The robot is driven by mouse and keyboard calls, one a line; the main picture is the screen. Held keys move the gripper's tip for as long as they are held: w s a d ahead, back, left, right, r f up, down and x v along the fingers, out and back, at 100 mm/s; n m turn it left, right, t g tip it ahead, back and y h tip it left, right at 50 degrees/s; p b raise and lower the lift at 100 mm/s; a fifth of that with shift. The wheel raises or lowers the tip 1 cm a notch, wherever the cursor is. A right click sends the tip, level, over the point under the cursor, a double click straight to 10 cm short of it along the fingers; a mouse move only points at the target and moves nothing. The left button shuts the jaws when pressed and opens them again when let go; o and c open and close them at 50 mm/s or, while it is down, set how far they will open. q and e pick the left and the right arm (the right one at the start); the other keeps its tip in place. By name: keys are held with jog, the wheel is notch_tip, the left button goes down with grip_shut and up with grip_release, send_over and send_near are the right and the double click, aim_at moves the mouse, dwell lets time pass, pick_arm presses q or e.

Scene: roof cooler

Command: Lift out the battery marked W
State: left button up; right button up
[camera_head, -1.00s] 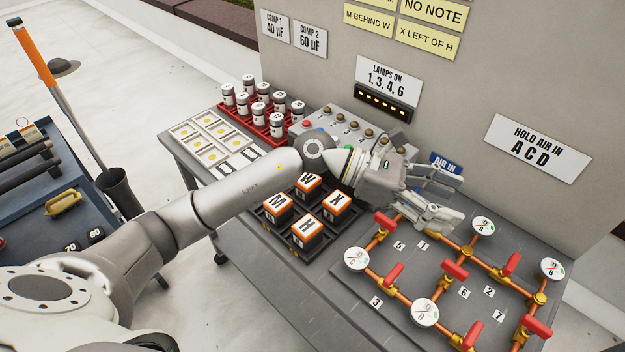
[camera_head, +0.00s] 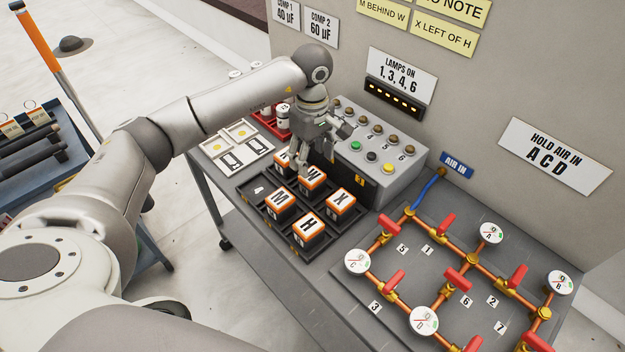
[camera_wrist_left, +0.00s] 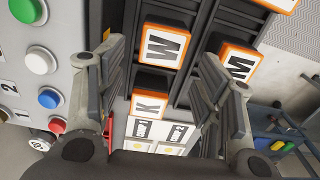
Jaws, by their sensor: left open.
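The battery marked W (camera_head: 314,178), a dark block with an orange-edged white top, sits in the black tray (camera_head: 240,190). My left gripper (camera_head: 318,160) points down, open and empty, just above and behind it, partly hiding the W top. In the left wrist view, W (camera_wrist_left: 164,46) shows between the open fingers (camera_wrist_left: 162,75), with the battery marked K (camera_wrist_left: 149,104) beside it. Whether a finger touches W I cannot tell. Batteries M (camera_head: 281,200), H (camera_head: 308,226) and X (camera_head: 341,201) sit in the same tray. My right gripper is not in view.
A grey button box (camera_head: 385,165) with lamps stands close to the right of the gripper. Copper pipes with red valves and gauges (camera_head: 424,320) fill the panel at right. A red rack (camera_head: 268,122) and white cards (camera_head: 232,147) lie behind and left of the tray.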

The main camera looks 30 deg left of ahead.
aim_at(312, 174)
pick_arm(q)
jog(key=shift+f, duration=0.65)
jog(key=shift+s+d+f+p, duration=0.1)
jog(key=shift+f+p, duration=0.2)
jog(key=shift+p, duration=0.15)
jog(key=f+p, duration=0.1)
jog(key=f, duration=0.2)
jog(key=shift+s+d+f+p, duration=0.1)
jog(key=shift+s+f+p, duration=0.1)
jog(key=shift+p, duration=0.1)
jog(key=shift+w+f, duration=0.1)
jog(key=shift+f, duration=0.4)
jog(key=c, duration=1)
jog(key=shift+r, duration=0.1)
